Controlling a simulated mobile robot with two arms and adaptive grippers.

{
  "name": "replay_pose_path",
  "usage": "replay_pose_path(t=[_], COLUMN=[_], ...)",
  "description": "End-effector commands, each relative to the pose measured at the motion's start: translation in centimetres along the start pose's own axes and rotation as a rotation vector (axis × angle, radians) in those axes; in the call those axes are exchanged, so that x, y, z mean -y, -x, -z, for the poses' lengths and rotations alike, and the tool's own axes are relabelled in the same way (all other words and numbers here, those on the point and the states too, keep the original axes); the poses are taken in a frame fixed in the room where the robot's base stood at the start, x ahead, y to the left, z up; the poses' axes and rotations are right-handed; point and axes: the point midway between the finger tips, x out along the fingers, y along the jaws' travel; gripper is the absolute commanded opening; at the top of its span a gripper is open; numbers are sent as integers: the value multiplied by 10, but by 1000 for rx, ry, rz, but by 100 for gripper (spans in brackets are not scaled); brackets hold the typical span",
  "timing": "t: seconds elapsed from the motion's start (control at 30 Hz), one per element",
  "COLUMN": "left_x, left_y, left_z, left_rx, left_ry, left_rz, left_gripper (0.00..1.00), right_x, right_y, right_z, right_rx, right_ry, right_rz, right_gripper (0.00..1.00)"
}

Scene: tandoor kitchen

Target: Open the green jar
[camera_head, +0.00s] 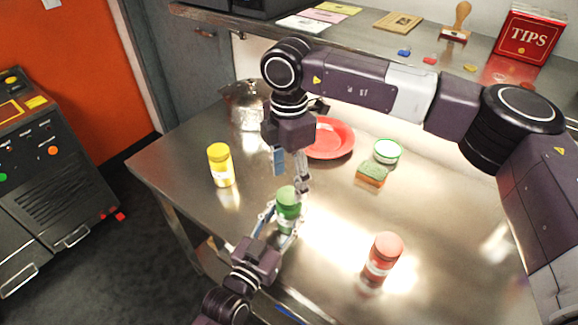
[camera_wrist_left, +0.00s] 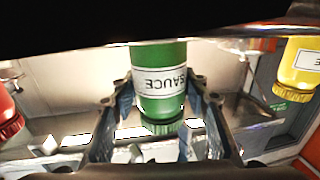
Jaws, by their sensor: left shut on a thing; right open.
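The green jar (camera_head: 288,198) stands upright on the steel table, with its green lid on top. My left gripper (camera_head: 281,218) reaches in from the front and is shut around the jar's body. In the left wrist view the jar (camera_wrist_left: 160,85) appears upside down between the two fingers, with a white SAUCE label and its ribbed lid at the bottom. My right gripper (camera_head: 290,175) points down from above, open and empty. Its fingers are just above or beside the lid; whether they touch it I cannot tell.
A yellow jar (camera_head: 221,166) stands to the left and a red jar (camera_head: 382,257) to the right. Behind are a red plate (camera_head: 332,139), a metal pot (camera_head: 243,104), a sponge (camera_head: 371,175) and a white, green-rimmed container (camera_head: 387,151). The table (camera_head: 440,215) is clear at right.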

Motion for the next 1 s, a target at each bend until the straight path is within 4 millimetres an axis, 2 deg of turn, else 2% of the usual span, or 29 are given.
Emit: replay_pose_path(t=[0.1,0.3,0.67,1.0], left_x=[0,0,0,0], left_y=[0,0,0,0], left_z=[1,1,0,0], left_rx=[-1,-1,-1,-1], left_ry=[0,0,0,0], left_rz=[0,0,0,0], left_gripper=[0,0,0,0], right_x=[1,0,0,0], right_y=[-20,-40,-45,-45], right_z=[0,0,0,0], right_rx=[-1,0,0,0], right_ry=[0,1,1,2], right_rz=[2,0,-1,-1], right_gripper=[56,56,56,18])
